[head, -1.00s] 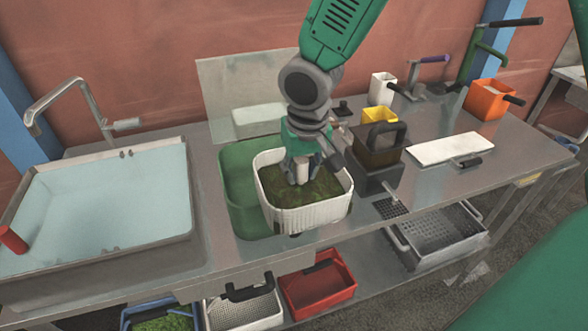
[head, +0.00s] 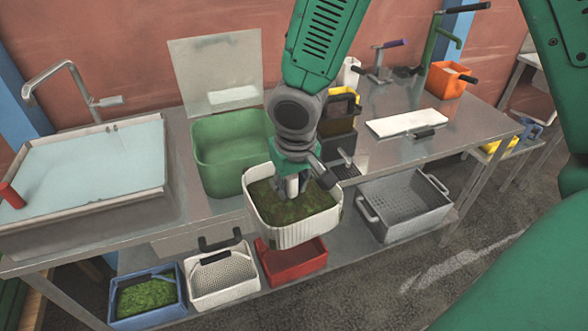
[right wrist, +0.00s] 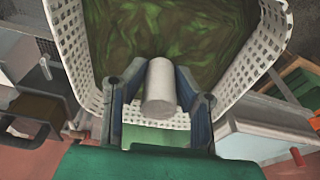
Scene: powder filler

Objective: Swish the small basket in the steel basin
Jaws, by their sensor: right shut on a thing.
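My right gripper (head: 290,192) is shut on the pale upright handle of a small white perforated basket (head: 298,236) holding dark green leafy stuff (head: 300,208). The basket hangs level at the front edge of the steel bench, in front of the green tub. In the right wrist view the fingers (right wrist: 160,105) clamp the round handle (right wrist: 160,85), with the basket's wall (right wrist: 75,40) and green contents beyond. The steel basin (head: 80,170), filled with pale water, is at the left, well apart from the basket. My left gripper is not in view.
A green tub (head: 230,150) stands between basin and basket. A tap (head: 70,75) rises behind the basin, and a red handle (head: 10,195) sits at its left rim. A white board (head: 407,123) lies to the right. The lower shelf holds a red bin (head: 292,263) and other baskets.

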